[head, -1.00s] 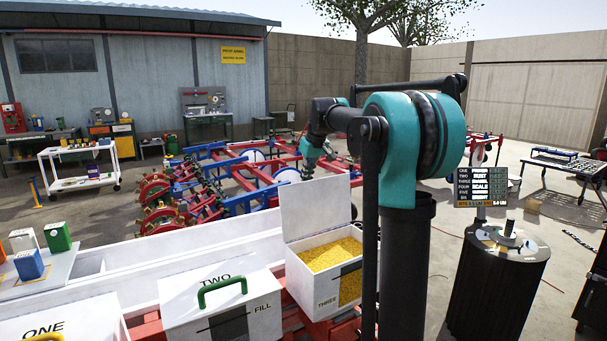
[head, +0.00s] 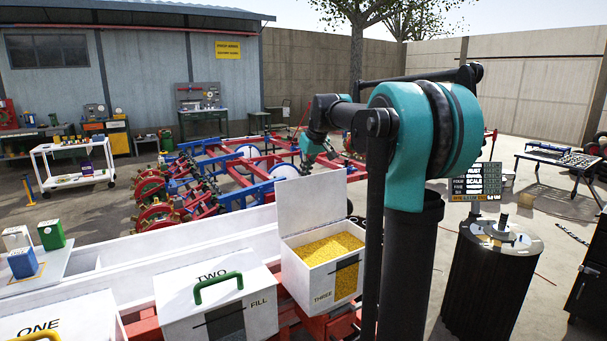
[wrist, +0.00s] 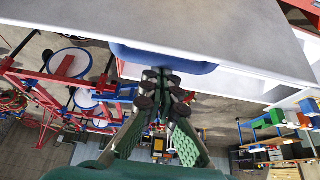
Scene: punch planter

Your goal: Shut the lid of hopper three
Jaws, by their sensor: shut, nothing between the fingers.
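Hopper three (head: 309,285) is a white box full of yellow grain, marked THREE. Its white lid (head: 311,205) stands open, roughly upright at the far edge. My gripper (wrist: 161,82) points at the lid from its far side; in the head view its fingers are hidden behind the lid. The wrist view shows the lid's outer face (wrist: 215,35) across the top, with a blue handle-like bar (wrist: 165,58) just ahead of the fingertips. The fingers are shut and hold nothing. I cannot tell whether they touch the bar.
Hopper two (head: 213,310) with a green handle and hopper one (head: 60,315) with a yellow handle are shut, to the left. A red and blue planter frame (head: 240,165) lies behind. A dark drum (head: 490,280) stands on the right. Open concrete surrounds them.

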